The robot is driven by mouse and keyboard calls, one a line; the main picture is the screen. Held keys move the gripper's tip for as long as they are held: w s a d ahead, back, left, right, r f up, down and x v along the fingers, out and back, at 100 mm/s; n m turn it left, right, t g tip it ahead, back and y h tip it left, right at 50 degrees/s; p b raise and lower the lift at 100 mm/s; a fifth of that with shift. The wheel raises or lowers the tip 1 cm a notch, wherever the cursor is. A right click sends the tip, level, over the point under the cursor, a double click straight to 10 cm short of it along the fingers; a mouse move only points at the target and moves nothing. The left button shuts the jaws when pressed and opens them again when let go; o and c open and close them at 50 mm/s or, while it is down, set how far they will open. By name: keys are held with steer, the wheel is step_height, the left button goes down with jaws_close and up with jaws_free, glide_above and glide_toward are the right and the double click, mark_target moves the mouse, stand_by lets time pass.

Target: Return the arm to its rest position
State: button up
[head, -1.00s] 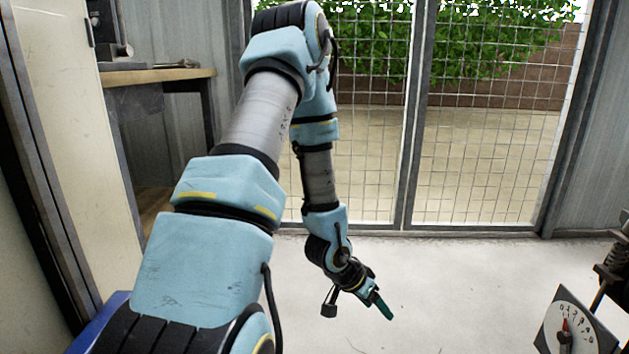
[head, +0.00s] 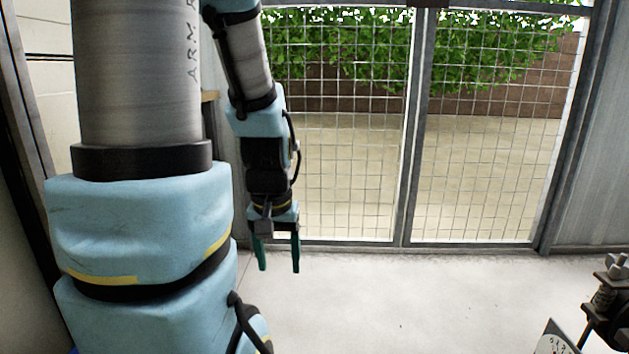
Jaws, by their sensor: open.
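My gripper (head: 278,262) hangs at the end of my arm, left of the picture's middle. Its two green fingers point down and stand apart, with nothing between them. It is above the pale concrete floor, in front of the lower part of the mesh gate (head: 408,130). My arm's upper links fill the left of the view and run out of the top of the picture.
A machine with a spring (head: 604,297) and a white dial (head: 553,344) stands at the lower right, partly cut off. A light panel (head: 50,95) is close on the left. The concrete floor (head: 400,300) in the middle is clear.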

step_height(320, 180, up, 34)
steer(key=p, duration=3.3)
steer(key=shift+r, duration=0.15)
